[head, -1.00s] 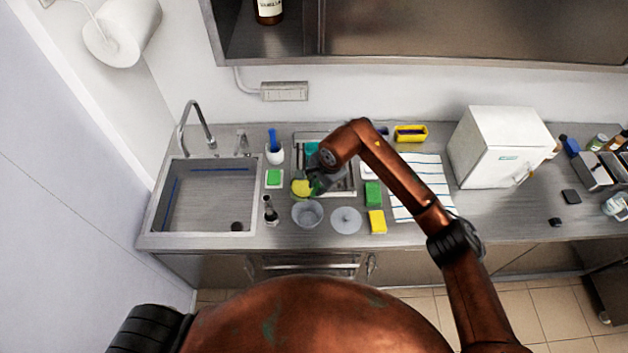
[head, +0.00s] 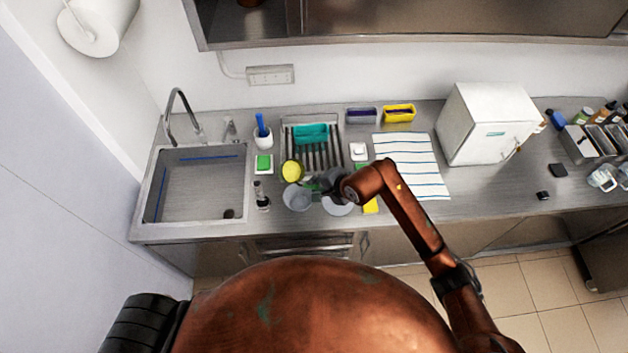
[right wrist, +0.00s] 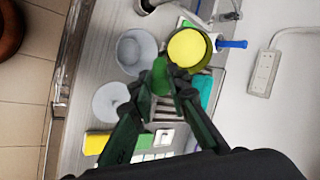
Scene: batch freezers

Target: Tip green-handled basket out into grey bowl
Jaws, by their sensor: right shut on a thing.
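The green-handled basket (head: 292,171) is a small round dark-rimmed basket with yellow contents filling its opening. Its green handle (right wrist: 160,76) runs between the fingers of my right gripper (right wrist: 168,82), which is shut on it. In the head view this gripper (head: 318,187) is to the right of the basket, partly hidden by my wrist. The basket's opening faces mostly up, and the yellow is still inside. The grey bowl (head: 297,198) stands on the counter just in front of the basket. It also shows in the right wrist view (right wrist: 133,52), beside the basket. My left gripper is out of view.
A grey round lid or plate (head: 337,206) lies right of the bowl, partly under my arm. A dark bottle (head: 262,198) stands left of the bowl. The drainer (head: 322,150) with a teal item is behind. The sink (head: 195,190) is at left, the striped cloth (head: 412,165) at right.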

